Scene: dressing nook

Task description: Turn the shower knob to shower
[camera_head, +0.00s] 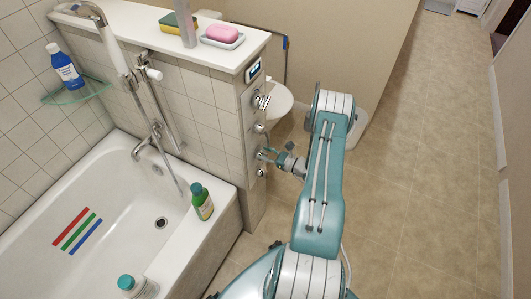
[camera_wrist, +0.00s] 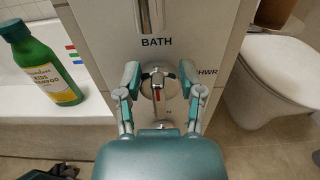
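A metal knob (camera_wrist: 157,82) with a red mark sits on the pale panel (camera_wrist: 112,38), in the middle of the wrist view. The red mark points down. The word BATH stands above the knob, and HWR shows to its right, its start hidden by a finger. My gripper (camera_wrist: 159,74) is open, with one finger on each side of the knob. I cannot tell whether the fingers touch it. In the head view my gripper (camera_head: 266,155) is at the lower part of the panel (camera_head: 249,113) on the end of the tiled wall, hiding much of the knob.
Other metal knobs (camera_head: 261,102) sit higher on the panel. A green bottle (camera_head: 201,202) stands on the rim of the bathtub (camera_head: 118,172), left of my gripper; it also shows in the wrist view (camera_wrist: 45,66). A toilet (camera_wrist: 268,80) stands right. The floor (camera_head: 400,190) is clear at right.

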